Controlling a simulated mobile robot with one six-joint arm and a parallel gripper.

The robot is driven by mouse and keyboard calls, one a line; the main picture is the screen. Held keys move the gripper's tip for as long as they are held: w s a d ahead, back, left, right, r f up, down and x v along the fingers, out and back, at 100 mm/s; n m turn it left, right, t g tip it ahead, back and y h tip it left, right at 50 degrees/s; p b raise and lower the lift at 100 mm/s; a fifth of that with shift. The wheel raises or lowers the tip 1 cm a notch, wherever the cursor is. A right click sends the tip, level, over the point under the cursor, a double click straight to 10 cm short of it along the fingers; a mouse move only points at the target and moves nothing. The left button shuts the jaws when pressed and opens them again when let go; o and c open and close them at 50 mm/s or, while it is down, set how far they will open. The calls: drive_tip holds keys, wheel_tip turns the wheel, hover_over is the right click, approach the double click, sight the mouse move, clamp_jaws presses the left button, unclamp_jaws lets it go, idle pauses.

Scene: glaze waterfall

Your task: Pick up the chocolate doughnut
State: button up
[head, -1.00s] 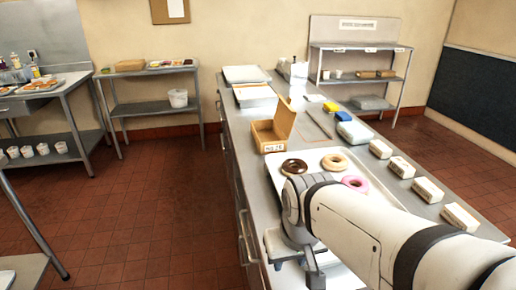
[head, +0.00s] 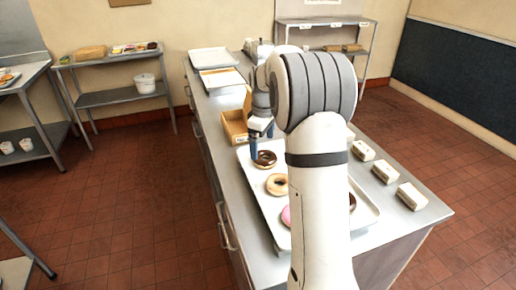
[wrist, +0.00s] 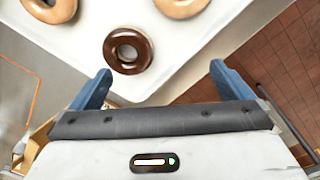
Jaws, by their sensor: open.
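The chocolate doughnut (head: 259,164), a dark glazed ring, lies at the far end of the white tray (head: 245,178). It also shows in the wrist view (wrist: 128,67), left of centre and just beyond the fingertips. My gripper (head: 261,143) is over that end of the tray, close to the doughnut. Its two blue fingers are apart and empty in the wrist view (wrist: 160,73), with the doughnut nearer the left finger. Another dark doughnut (head: 352,202) is partly hidden behind my arm.
A plain glazed doughnut (head: 271,189) and a pink one (head: 286,216) lie nearer on the tray. An open cardboard box (head: 235,128) stands just beyond the tray. Several small pale boxes (head: 385,171) line the counter's right side.

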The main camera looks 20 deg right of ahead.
drive_tip(key=n+p, duration=0.1)
drive_tip(key=n, duration=0.1)
approach(265, 155)
drive_tip(key=s, duration=0.2)
drive_tip(key=f+p, duration=0.1)
drive_tip(key=f, duration=0.2)
drive_tip(key=f+p, duration=0.1)
drive_tip(key=f, duration=0.1)
drive_tip(key=f+p, duration=0.1)
drive_tip(key=f, duration=0.2)
drive_tip(key=shift+w+a+f, duration=0.15)
drive_tip(key=shift+w+f, duration=0.15)
drive_tip(key=shift+w, duration=0.05)
drive_tip(key=c, duration=0.9)
